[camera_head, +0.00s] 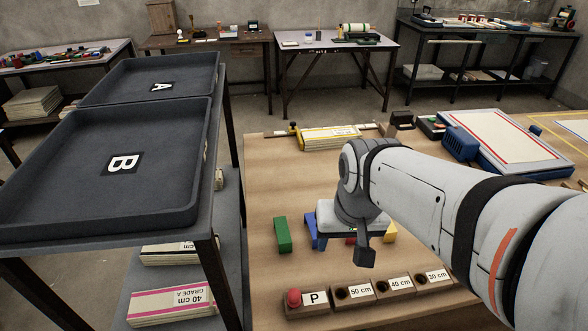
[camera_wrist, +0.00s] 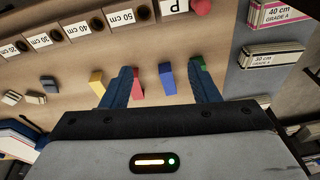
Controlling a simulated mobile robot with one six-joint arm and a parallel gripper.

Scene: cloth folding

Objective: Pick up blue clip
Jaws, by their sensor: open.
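The blue clip (camera_head: 311,230) stands on the wooden table, partly hidden by my gripper in the head view. It also shows in the wrist view (camera_wrist: 167,79), in the gap between my two fingers. My gripper (camera_wrist: 162,72) is open and empty, with its fingers pointing toward the row of clips. A green clip (camera_head: 283,234) stands to the left of the blue one in the head view. A red clip (camera_wrist: 138,86) and a yellow clip (camera_head: 390,232) are on its other side. In the wrist view one finger overlaps the green clip and the other is beside the red clip.
A row of wooden blocks, one with a red knob (camera_head: 293,298) and a P label, lines the table's near edge. Dark trays A (camera_head: 190,72) and B (camera_head: 60,218) are on the left. A blue-framed board (camera_head: 520,165) lies at the right.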

